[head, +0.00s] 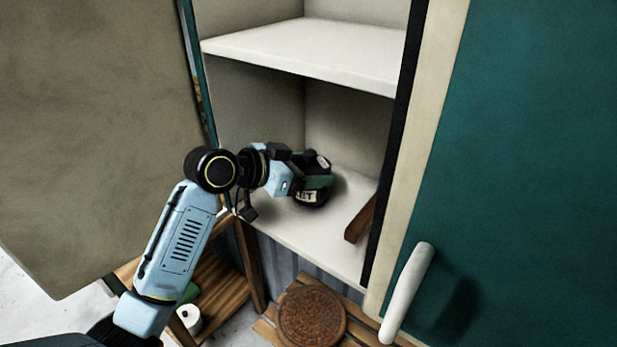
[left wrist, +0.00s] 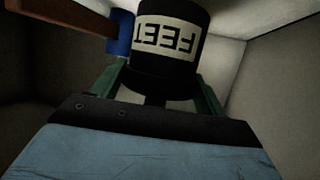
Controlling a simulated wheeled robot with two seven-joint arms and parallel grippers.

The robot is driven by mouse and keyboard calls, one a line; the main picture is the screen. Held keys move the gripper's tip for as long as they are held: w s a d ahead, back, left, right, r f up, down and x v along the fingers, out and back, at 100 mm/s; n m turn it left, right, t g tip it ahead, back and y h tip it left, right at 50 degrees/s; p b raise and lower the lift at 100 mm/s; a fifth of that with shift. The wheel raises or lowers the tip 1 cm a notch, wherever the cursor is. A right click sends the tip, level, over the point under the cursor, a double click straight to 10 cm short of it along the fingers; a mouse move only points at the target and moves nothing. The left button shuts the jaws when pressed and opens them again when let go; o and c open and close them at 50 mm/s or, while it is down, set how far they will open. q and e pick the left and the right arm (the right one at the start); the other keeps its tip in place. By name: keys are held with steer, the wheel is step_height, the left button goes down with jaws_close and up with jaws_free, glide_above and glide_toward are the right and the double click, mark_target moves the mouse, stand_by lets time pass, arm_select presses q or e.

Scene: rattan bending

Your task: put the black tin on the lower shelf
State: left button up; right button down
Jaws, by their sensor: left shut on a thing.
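The black tin (head: 309,198) has a pale label and is inside the open cabinet, at the lower shelf (head: 300,226). In the head view the gripper partly hides the tin. I cannot tell whether the tin's base touches the shelf. My right gripper is in neither view.
A brown wooden piece (head: 361,219) lies on the lower shelf to the right. The upper shelf (head: 310,55) is above my arm. A teal door (head: 530,150) with a white handle (head: 406,292) is at right. A round brown object (head: 311,316) sits on slats below. A blue thing (left wrist: 121,33) is beside the tin.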

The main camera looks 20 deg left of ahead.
arm_select(q)
steer(key=shift+f, duration=1.3)
steer(key=shift+f, duration=0.1)
steer(key=o, duration=1)
steer(key=shift+s+a+r, duration=0.25)
steer(key=shift+s, duration=0.1)
steer(key=b+v, duration=0.1)
steer(key=v, duration=1)
steer(key=shift+r+b, duration=0.1)
steer(key=shift+b, duration=0.3)
